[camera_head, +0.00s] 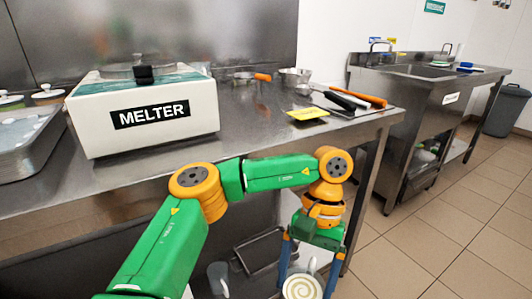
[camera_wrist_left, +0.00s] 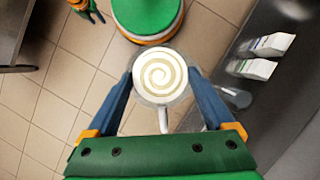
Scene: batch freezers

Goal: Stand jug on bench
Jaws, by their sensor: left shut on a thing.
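My left gripper (camera_head: 302,277) is shut on the jug (camera_head: 302,289), in front of the bench and below its top. The jug holds a pale cream swirl, seen from above. In the left wrist view the jug (camera_wrist_left: 161,72) sits between the two blue fingers of my left gripper (camera_wrist_left: 160,80), its handle pointing toward the palm. The steel bench (camera_head: 250,115) spans the head view. A green and orange part, seemingly my right gripper (camera_wrist_left: 85,10), shows at the wrist view's top left edge; its jaws are unclear.
A melter (camera_head: 143,112) and a steel pan (camera_head: 28,140) stand on the bench at left. A yellow card (camera_head: 308,113) and several orange- and black-handled tools (camera_head: 350,98) lie at right. Bare bench lies between. A clear vessel (camera_head: 218,278) is below the bench.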

